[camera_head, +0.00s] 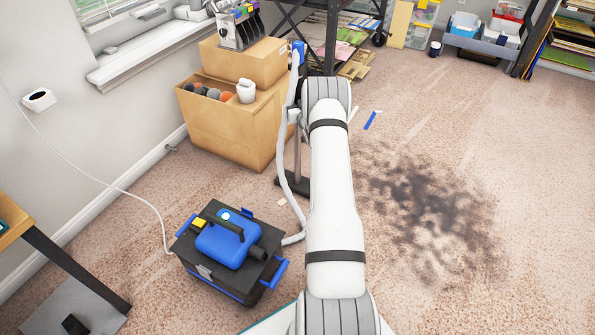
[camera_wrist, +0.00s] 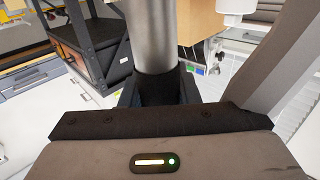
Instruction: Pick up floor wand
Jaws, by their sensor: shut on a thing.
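The floor wand (camera_head: 297,150) stands roughly upright beside the cardboard boxes, with a blue top end, a grey tube and a dark floor head at the carpet. A pale hose runs down from it towards the blue and black vacuum (camera_head: 228,245). My arm hides part of the wand and my gripper in the head view. In the wrist view my gripper (camera_wrist: 158,92) is shut on the wand's grey metal tube (camera_wrist: 154,35), which rises between the dark fingers. The wand's lower part is hidden in the wrist view.
Cardboard boxes (camera_head: 235,125) stand just left of the wand, against the wall. A dark metal rack (camera_head: 333,35) is behind it. A dark dirt patch (camera_head: 430,205) and a blue strip (camera_head: 371,121) lie on the carpet at right. The carpet at right is otherwise mostly open.

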